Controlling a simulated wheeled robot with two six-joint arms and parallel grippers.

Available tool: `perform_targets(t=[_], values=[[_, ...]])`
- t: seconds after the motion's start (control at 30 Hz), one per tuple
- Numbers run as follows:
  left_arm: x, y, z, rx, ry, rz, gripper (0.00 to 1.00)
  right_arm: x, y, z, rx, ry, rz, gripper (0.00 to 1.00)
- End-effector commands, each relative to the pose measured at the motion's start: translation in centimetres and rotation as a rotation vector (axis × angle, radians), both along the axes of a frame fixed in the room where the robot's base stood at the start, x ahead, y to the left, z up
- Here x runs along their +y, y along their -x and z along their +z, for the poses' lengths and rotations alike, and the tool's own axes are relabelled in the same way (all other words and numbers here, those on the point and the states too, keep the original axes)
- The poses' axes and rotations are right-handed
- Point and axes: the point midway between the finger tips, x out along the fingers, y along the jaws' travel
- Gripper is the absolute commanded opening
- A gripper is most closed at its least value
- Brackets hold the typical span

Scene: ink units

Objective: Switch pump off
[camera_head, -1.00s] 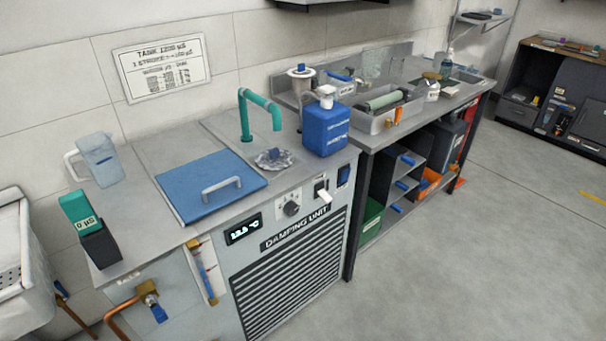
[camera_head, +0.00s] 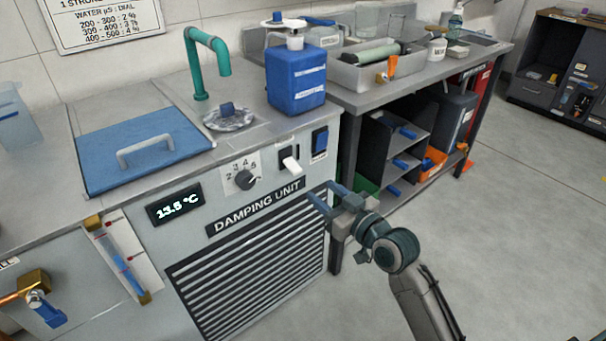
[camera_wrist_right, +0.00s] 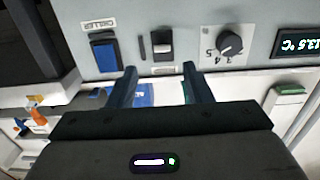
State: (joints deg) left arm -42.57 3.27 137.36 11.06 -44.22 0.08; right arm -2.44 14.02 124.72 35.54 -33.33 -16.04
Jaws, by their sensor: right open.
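The damping unit's front panel carries a white lever switch (camera_head: 291,165) in a dark slot; it also shows in the right wrist view (camera_wrist_right: 162,46). In the head view the lever sticks out and slants downward. Its small label is too small to read. A blue rocker switch (camera_head: 320,141) sits to its right; in the wrist view the rocker (camera_wrist_right: 104,54) is under a label reading CHILLER. My right gripper (camera_head: 325,196) is open and empty, below and right of the lever. In the wrist view its fingertips (camera_wrist_right: 160,72) are spread to either side of the lever's line, apart from it.
A dial (camera_head: 244,180) and a display (camera_head: 174,204) reading 13.5 °C are left of the lever. A blue canister (camera_head: 296,80) stands on the worktop above. A vent grille (camera_head: 250,262) lies below. The floor (camera_head: 510,230) at the right is clear.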

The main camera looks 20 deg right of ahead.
Motion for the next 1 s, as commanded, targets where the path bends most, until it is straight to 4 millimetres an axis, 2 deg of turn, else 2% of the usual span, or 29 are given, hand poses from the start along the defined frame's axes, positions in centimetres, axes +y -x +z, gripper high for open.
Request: perform_targets(t=[0.17,0.5,0.63,0.8,1.0], values=[[0.0,-0.4,0.9,-0.032,0.001,0.001,0.36,0.6,-1.0,0.7,-0.016,-0.003,0.006,0.45],[0.3,-2.4,2.5,-0.152,-0.008,0.013,0.36,2.7,-6.9,0.7,-0.015,-0.005,0.006,0.45],[0.4,-2.9,3.1,-0.188,-0.010,0.017,0.36,3.4,-8.6,0.6,-0.014,-0.004,0.006,0.45],[0.5,-3.3,3.5,-0.215,-0.013,0.019,0.36,3.8,-9.8,0.6,-0.014,-0.001,0.006,0.45],[0.5,-3.4,3.6,-0.219,-0.013,0.019,0.36,3.9,-10.0,0.6,-0.013,0.000,0.006,0.45]])
